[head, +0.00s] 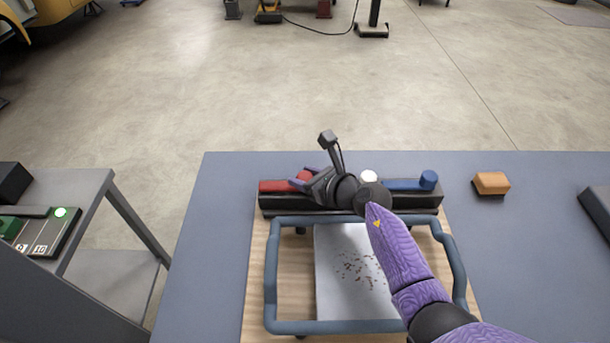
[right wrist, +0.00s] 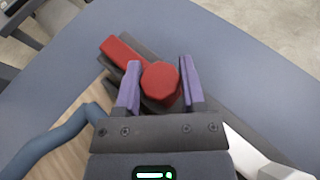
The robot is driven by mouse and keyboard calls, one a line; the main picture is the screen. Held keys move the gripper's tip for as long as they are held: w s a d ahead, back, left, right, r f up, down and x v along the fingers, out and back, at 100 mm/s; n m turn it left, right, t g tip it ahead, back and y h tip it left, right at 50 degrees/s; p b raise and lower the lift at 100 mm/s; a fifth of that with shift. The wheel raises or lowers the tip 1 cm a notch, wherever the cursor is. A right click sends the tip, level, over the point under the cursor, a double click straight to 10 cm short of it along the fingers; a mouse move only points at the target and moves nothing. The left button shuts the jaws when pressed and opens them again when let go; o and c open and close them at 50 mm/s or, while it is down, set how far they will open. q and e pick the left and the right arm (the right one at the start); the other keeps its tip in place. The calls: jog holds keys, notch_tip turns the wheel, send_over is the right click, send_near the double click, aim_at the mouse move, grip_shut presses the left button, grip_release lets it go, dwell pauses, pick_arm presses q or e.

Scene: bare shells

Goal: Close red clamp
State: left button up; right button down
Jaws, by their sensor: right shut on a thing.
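The red clamp (head: 272,186) lies on the left part of a black bar at the back of a wooden board. In the right wrist view its red bar (right wrist: 122,52) runs to a round, faceted red knob (right wrist: 161,82). My right gripper (head: 301,180) is at this knob, with one purple finger on each side of it, shut on it. The gripper hides part of the clamp in the head view. My left gripper is not in view.
A blue clamp (head: 404,184) sits on the right part of the black bar (head: 425,202). A blue-grey tube frame (head: 272,290) surrounds a speckled white sheet (head: 340,295). An orange-and-black block (head: 491,183) stands right. A grey side table (head: 85,190) stands left.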

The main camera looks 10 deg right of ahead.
jog(key=shift+d+f+n+g+y+b, duration=0.1)
jog(key=shift+f+n+g+y+b, duration=0.25)
jog(key=shift+b, duration=0.75)
jog(key=shift+r+n+y, duration=0.25)
jog(key=shift+n+y, duration=0.1)
jog(key=shift+y, duration=0.1)
jog(key=shift+r, duration=0.15)
jog(key=shift+c, duration=0.9)
grip_release()
jog(key=p+v, duration=0.2)
jog(key=v, duration=0.7)
jog(key=shift+s+d+r+p, duration=0.2)
jog(key=shift+s+r+p, duration=0.05)
jog(key=shift+p, duration=0.15)
